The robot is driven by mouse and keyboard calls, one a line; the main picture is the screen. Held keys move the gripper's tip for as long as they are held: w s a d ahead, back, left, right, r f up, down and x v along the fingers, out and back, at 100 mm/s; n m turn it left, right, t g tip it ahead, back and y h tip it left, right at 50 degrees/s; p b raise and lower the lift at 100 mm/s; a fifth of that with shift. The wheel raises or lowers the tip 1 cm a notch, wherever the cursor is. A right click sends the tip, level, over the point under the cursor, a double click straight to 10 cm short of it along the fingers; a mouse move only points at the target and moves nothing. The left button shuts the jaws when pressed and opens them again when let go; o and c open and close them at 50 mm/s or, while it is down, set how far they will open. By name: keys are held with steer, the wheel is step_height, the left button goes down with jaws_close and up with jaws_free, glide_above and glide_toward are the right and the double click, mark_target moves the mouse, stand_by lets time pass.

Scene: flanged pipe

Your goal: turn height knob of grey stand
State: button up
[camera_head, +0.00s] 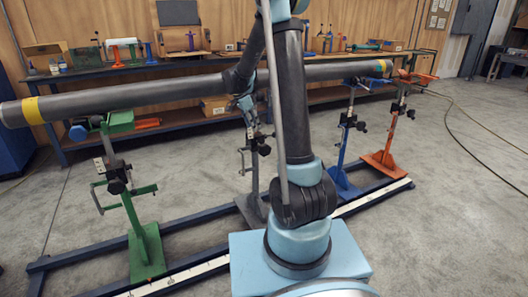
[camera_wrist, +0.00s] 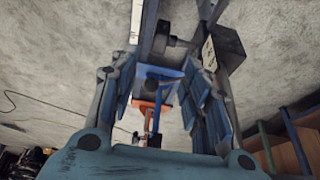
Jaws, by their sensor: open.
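The grey stand (camera_head: 252,185) stands in the middle of the row in the head view, partly hidden by my arm. A dark clamp with a black knob (camera_head: 264,149) sits on its post. My gripper (camera_head: 245,104) is above this clamp, near the top of the grey stand. In the wrist view my gripper (camera_wrist: 160,68) is open, with nothing held between its fingers. A black knob (camera_wrist: 178,46) and a dark block (camera_wrist: 226,46) of the grey stand show just beyond the fingertips, nearer the right finger. I cannot tell whether they touch.
A long grey pipe (camera_head: 130,95) lies across the stands. A green stand (camera_head: 145,250) is at left; blue (camera_head: 343,178) and orange (camera_head: 385,160) stands are at right. Floor rails (camera_head: 190,270) run below. A workbench (camera_head: 180,68) is behind. The floor at right is mostly open.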

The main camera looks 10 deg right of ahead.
mark_target(263, 145)
steer(key=x, duration=1.7)
steer(key=shift+w+d, duration=0.1)
steer(key=shift+w, duration=0.05)
jaws_close()
